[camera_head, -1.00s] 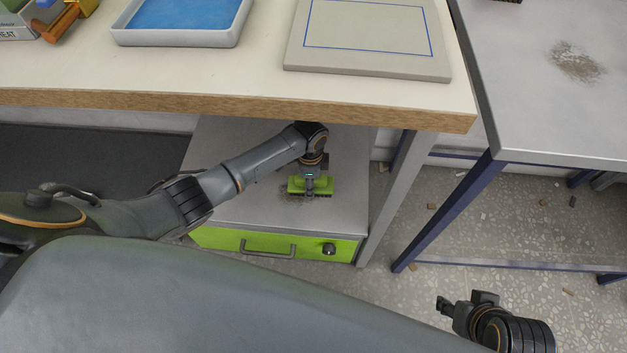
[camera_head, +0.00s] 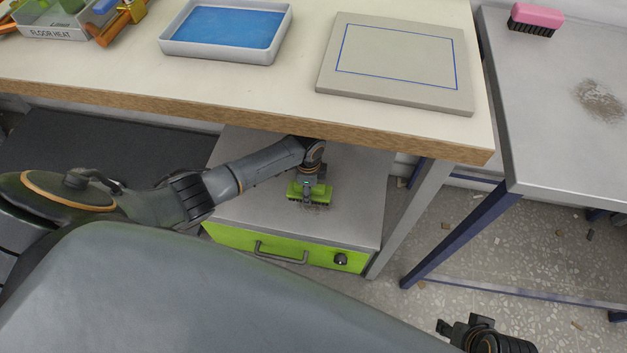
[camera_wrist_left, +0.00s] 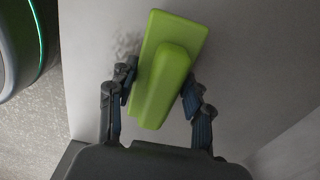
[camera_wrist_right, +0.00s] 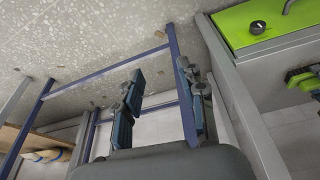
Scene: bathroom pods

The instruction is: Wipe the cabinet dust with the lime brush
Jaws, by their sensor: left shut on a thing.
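The lime brush (camera_head: 309,191) is upright, bristles down, at the top of the low cabinet (camera_head: 355,195) with the lime drawer front. My left gripper (camera_head: 308,183) is shut on its handle; in the left wrist view the fingers hold the lime brush (camera_wrist_left: 170,65) from both sides. Grey-brown dust (camera_head: 318,208) shows at the brush's front right edge, and a faint dust patch (camera_wrist_left: 127,45) lies beside it in the left wrist view. Whether the bristles touch the top is unclear. My right gripper (camera_wrist_right: 160,72) is open and empty, low over the floor.
The white worktop (camera_head: 270,95) overhangs the cabinet and holds a blue-filled tray (camera_head: 225,32) and a grey board (camera_head: 398,62). A metal table (camera_head: 560,110) at right carries a pink brush (camera_head: 536,18) and a dust patch (camera_head: 598,98). Debris dots the floor.

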